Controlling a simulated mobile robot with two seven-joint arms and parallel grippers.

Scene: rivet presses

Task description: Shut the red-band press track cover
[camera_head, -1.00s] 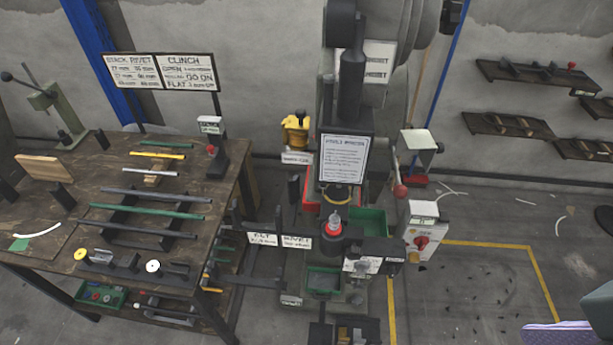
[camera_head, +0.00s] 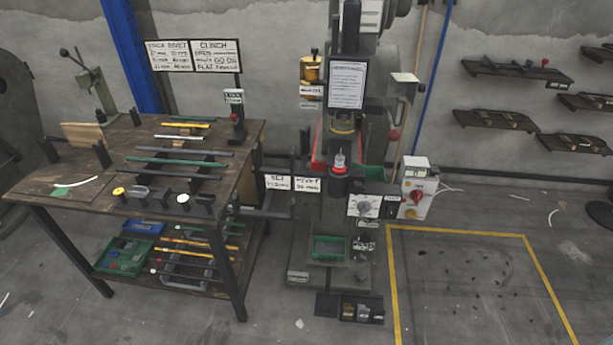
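A tall grey press (camera_head: 341,120) stands in the middle of the view, with a red band (camera_head: 340,169) around its lower tool holder. A light cylindrical piece (camera_head: 340,158) stands above that band. A dark upright part with a white printed sheet (camera_head: 347,85) is on its front. I cannot tell which part is the track cover or whether it is open. A control box (camera_head: 416,190) with a red knob is at the press's right. Neither of my grippers is in view.
A wooden workbench (camera_head: 131,139) with rods and small tools stands left of the press. Shelves (camera_head: 515,70) hang on the right wall.

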